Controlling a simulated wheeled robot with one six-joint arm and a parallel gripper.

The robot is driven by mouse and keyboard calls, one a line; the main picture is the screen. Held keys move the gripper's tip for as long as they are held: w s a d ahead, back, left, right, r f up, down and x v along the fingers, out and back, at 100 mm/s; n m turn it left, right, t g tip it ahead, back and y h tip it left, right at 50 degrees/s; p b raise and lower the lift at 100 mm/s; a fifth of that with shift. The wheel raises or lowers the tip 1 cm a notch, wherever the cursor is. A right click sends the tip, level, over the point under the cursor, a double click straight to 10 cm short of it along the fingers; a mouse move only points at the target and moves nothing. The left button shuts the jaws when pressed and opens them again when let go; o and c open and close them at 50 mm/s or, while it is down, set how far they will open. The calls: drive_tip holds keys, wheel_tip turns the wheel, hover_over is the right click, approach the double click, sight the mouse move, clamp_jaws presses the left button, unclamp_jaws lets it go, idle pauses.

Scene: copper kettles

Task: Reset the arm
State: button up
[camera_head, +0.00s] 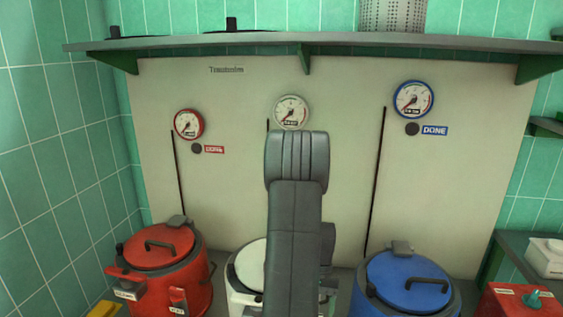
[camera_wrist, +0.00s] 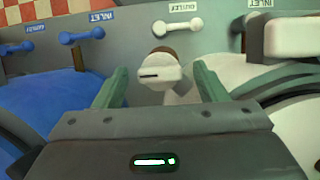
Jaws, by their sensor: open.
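My arm rises in the middle of the head view, in front of the white kettle (camera_head: 248,268), and hides much of it. A white tap-like fitting (camera_wrist: 160,72) shows between and beyond the fingers, under an OUTLET label (camera_wrist: 178,22). I cannot tell whether the fingers touch it. Nothing is clearly held.
A red kettle (camera_head: 160,262) stands left and a blue kettle (camera_head: 408,283) right, both lidded. Three gauges hang on the pale panel (camera_head: 340,160) behind, below a shelf (camera_head: 360,40). A red box (camera_head: 518,300) sits at the right. Blue handles (camera_wrist: 82,35) show in the wrist view.

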drive_tip(key=v, duration=1.3)
drive_tip(key=x, duration=1.3)
drive_tip(key=shift+s+f, duration=0.15)
drive_tip(key=shift+a+n+h, duration=0.1)
drive_tip(key=shift+n+h, duration=0.2)
drive_tip(key=shift+n, duration=0.4)
drive_tip(key=n+h, duration=0.1)
drive_tip(key=n, duration=0.1)
drive_tip(key=shift+a+n, duration=0.1)
drive_tip(key=shift+n, duration=0.3)
drive_tip(key=n+h, duration=0.1)
drive_tip(key=n, duration=0.1)
drive_tip(key=n+h, duration=0.1)
drive_tip(key=n, duration=0.2)
drive_tip(key=shift+a+t, duration=0.1)
drive_tip(key=shift+t, duration=0.2)
drive_tip(key=n+t+h, duration=0.1)
drive_tip(key=n, duration=0.3)
drive_tip(key=shift+n, duration=0.3)
drive_tip(key=n+t, duration=0.1)
drive_tip(key=n, duration=0.1)
drive_tip(key=n+b, duration=0.1)
drive_tip(key=n, duration=0.1)
drive_tip(key=shift+s+a+t+h, duration=0.1)
drive_tip(key=shift+s+t+h, duration=0.05)
drive_tip(key=shift+t+h, duration=0.25)
